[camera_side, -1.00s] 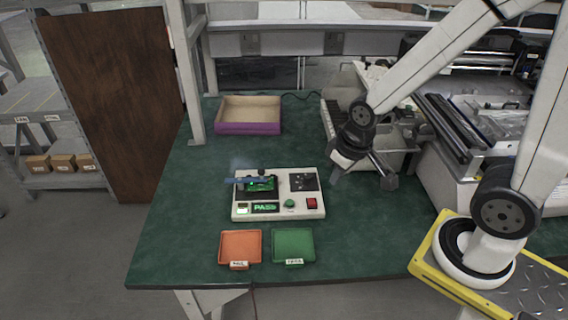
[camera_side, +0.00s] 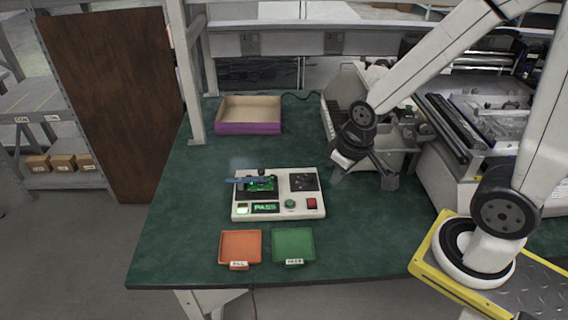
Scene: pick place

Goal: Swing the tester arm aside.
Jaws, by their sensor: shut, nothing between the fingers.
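The tester (camera_side: 278,207) is a white box on the green bench, with a lit green display reading PASS, a green button and a red switch. Its tester arm (camera_side: 246,180), a thin blue-grey bar, lies across the tester's left bay over a green circuit board (camera_side: 262,185). The bar partly hides the board. My gripper (camera_side: 390,182) is at the right, well apart from the tester, above the bench in front of a grey machine. It is shut and empty.
An orange tray (camera_side: 240,262) and a green tray (camera_side: 293,260) lie in front of the tester. A purple-sided open box (camera_side: 248,128) stands behind it. A grey rack-like machine (camera_side: 345,105) stands behind my gripper. The bench between gripper and tester is clear.

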